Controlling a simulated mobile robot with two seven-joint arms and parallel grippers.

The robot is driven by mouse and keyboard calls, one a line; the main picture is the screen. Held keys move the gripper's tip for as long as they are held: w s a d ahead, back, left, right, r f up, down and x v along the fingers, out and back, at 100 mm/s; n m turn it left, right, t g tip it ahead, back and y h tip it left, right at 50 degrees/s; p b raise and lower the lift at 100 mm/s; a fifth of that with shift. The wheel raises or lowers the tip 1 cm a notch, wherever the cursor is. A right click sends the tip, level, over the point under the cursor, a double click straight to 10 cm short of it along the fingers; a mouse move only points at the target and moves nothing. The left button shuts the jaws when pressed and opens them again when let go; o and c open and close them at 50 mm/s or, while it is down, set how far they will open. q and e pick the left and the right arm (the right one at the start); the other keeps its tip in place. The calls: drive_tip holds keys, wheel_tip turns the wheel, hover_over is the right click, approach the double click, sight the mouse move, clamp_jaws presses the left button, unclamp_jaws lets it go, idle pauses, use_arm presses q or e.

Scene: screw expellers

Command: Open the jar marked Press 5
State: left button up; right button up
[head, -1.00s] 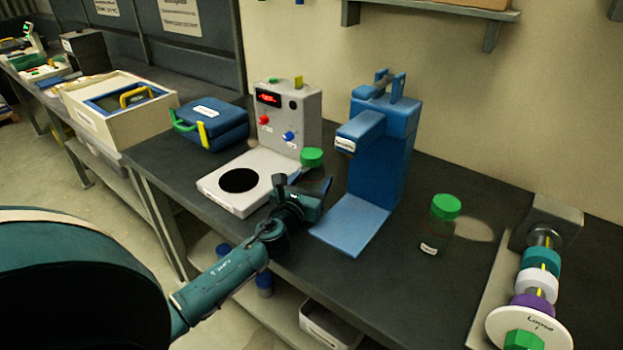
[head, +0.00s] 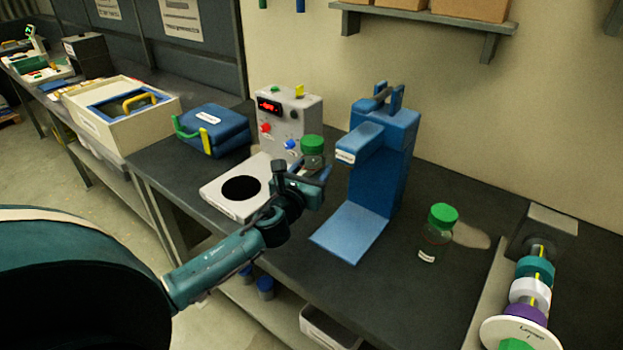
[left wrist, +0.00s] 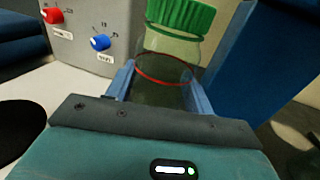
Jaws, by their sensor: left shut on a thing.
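A clear jar with a green lid (head: 312,144) is held by my left gripper (head: 315,175). In the left wrist view the jar's glass body (left wrist: 163,68) stands between the two blue fingers of the gripper (left wrist: 160,85), shut on it below the lid, with a red line around the glass. No label shows on this jar. A second green-lidded jar (head: 436,235) stands upright on the dark bench to the right; its small white label is too small to read. My right gripper is not in view.
A blue press-like stand (head: 385,165) rises right of the held jar. A grey box with knobs and a red display (head: 290,120) and a white plate with a black disc (head: 228,205) are behind and left. A spindle with coloured rings (head: 535,270) is far right.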

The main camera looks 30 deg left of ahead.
sight(307, 160)
use_arm(q)
wheel_tip(307, 160, up, 4)
drive_tip(key=shift+r+p, duration=0.25)
drive_tip(key=shift+p, duration=0.2)
drive_tip(key=o, duration=0.5)
drive_tip(key=shift+c, duration=0.2)
drive_tip(key=c, duration=0.8)
drive_tip(key=shift+s+f, duration=0.1)
drive_tip(key=shift+s, duration=0.05)
